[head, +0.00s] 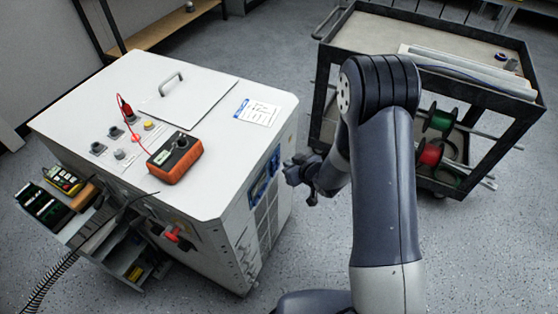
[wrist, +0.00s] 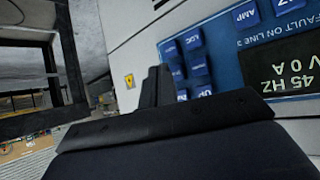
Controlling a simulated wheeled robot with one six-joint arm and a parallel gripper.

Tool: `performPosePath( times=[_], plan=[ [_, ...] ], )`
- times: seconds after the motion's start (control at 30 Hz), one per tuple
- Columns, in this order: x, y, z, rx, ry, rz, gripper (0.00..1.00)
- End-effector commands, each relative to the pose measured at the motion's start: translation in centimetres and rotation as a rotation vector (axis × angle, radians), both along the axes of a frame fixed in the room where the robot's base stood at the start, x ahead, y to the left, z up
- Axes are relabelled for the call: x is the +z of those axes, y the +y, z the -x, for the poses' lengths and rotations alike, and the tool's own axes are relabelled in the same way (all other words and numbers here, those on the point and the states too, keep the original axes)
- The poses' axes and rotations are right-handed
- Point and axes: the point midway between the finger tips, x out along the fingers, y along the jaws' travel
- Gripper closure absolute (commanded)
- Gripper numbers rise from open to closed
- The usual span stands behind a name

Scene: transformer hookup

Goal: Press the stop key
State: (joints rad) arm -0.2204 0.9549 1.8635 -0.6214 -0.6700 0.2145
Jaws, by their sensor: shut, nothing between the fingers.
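The blue control panel (wrist: 225,50) is on the white cabinet's side; the wrist view shows it turned nearly upside down. It has several darker blue keys (wrist: 197,60) and a dark display (wrist: 298,68) reading 45 HZ. One key reads AMP (wrist: 245,14). I cannot make out which key is the stop key; my gripper hides part of the keypad's lower left. My gripper (wrist: 158,84) is shut and empty, its tips beside the keypad's edge. In the head view my gripper (head: 289,172) is close to the cabinet side, right of the panel (head: 264,180), which is seen at a steep angle.
The white cabinet (head: 215,105) carries an orange meter (head: 175,158) with a red lead. A dark cart (head: 335,50) with cable spools (head: 430,153) stands at the right, behind my arm. Floor between cabinet and cart is clear.

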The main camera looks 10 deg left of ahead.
Motion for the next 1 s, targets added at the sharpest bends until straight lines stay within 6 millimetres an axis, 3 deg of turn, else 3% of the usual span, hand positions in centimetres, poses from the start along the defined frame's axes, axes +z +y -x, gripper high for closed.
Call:
performPosePath(
  times=[1.0],
  plan=[
    [0.0,1.2,-0.4,0.001,-0.001,0.0,1.0]
  ],
)
